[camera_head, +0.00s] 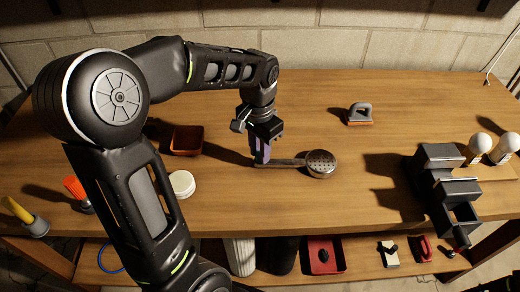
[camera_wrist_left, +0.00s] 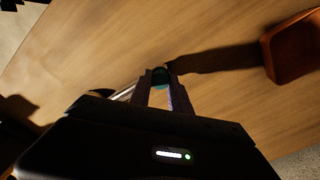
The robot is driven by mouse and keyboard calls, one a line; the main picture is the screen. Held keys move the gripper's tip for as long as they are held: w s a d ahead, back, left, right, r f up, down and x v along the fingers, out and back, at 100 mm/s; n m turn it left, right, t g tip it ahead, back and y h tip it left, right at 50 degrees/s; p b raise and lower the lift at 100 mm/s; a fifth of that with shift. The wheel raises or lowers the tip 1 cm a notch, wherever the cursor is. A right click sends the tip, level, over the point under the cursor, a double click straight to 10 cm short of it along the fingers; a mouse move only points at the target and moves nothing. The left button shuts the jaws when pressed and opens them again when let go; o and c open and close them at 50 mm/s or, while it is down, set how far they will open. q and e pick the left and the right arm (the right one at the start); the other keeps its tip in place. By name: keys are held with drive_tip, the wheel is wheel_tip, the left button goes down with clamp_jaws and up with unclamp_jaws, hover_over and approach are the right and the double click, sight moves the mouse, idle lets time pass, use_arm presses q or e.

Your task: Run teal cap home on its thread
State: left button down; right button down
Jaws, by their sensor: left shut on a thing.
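The teal cap (camera_wrist_left: 160,76) shows as a small, dark teal piece between the fingertips in the left wrist view. In the head view it is hidden by the fingers. My left gripper (camera_head: 262,150) points down with its purple fingers shut on the cap, low over the table. It also shows in the left wrist view (camera_wrist_left: 162,85). A metal shower head (camera_head: 321,163) with a round perforated face lies to its right, its handle running left to the fingertips. I cannot tell how the cap sits on the thread. My right gripper is out of view.
An orange-brown tray (camera_head: 187,140) and a white round lid (camera_head: 182,184) are left of the gripper. A grey-handled brush (camera_head: 360,114) lies behind right. A dark vise-like block (camera_head: 446,185) and white bulbs (camera_head: 481,144) stand at right. The table's front middle is clear.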

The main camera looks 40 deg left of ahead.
use_arm(q)
drive_tip(key=m, duration=0.9)
drive_tip(key=shift+m, duration=0.3)
drive_tip(key=c, duration=1.7)
unclamp_jaws()
drive_tip(key=shift+m, duration=1.2)
drive_tip(key=o, duration=0.6)
wheel_tip(320, 180, up, 8)
drive_tip(key=shift+f, duration=0.1)
